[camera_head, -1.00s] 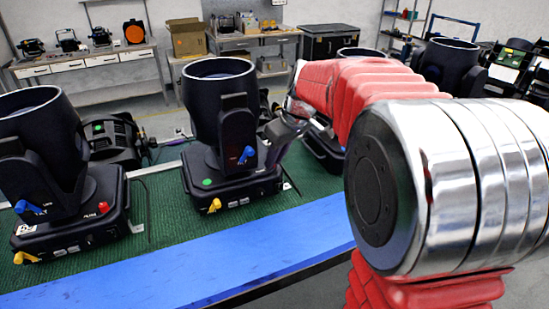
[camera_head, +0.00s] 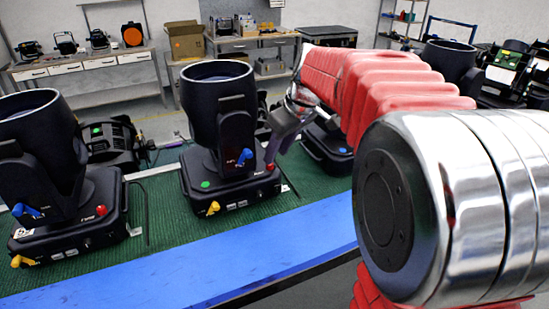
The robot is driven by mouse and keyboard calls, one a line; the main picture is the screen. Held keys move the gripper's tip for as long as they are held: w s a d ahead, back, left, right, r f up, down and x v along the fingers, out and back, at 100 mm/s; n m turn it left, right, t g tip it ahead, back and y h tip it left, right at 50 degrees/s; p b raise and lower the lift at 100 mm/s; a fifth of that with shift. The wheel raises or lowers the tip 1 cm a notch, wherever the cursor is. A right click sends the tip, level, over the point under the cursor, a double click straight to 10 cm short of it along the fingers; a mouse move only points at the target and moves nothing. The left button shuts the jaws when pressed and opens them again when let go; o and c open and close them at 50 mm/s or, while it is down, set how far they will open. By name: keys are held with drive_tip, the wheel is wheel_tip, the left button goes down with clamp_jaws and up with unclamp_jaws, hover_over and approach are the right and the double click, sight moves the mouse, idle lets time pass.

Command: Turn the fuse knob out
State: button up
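The middle par can (camera_head: 222,110) stands upright on its black base on the green mat. A small red knob (camera_head: 270,167), likely the fuse knob, shows at the right side of its base. My gripper (camera_head: 272,156) comes down from the upper right, with its fingertips at or just above this red knob. I cannot tell whether they touch it, and the gap between the fingers does not show. A blue lever (camera_head: 245,156) on the yoke and a yellow lever (camera_head: 213,208) at the base front are clear of my gripper.
A left par can (camera_head: 42,150) has its own red knob (camera_head: 101,210) on its base. Other cans stand behind and to the right. A blue strip (camera_head: 190,265) edges the table in front. My arm covers much of the right side.

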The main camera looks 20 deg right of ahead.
drive_tip(key=v, duration=0.9)
drive_tip(key=shift+r, duration=0.3)
drive_tip(key=shift+s, duration=0.15)
drive_tip(key=s+a+f+m, duration=0.1)
drive_tip(key=s+a+f, duration=0.3)
drive_tip(key=s, duration=0.3)
drive_tip(key=s+a+f+m+t+h, duration=0.1)
drive_tip(key=s+a+f+m, duration=0.1)
drive_tip(key=s+a+f, duration=0.3)
drive_tip(key=s+a+f+m, duration=0.1)
drive_tip(key=s+a+f, duration=0.3)
drive_tip(key=s, duration=0.4)
drive_tip(key=shift+s+f+h, duration=0.3)
drive_tip(key=shift+f+h, duration=0.1)
drive_tip(key=shift+f, duration=0.15)
drive_tip(key=shift+s+a, duration=0.15)
drive_tip(key=shift+c, duration=0.4)
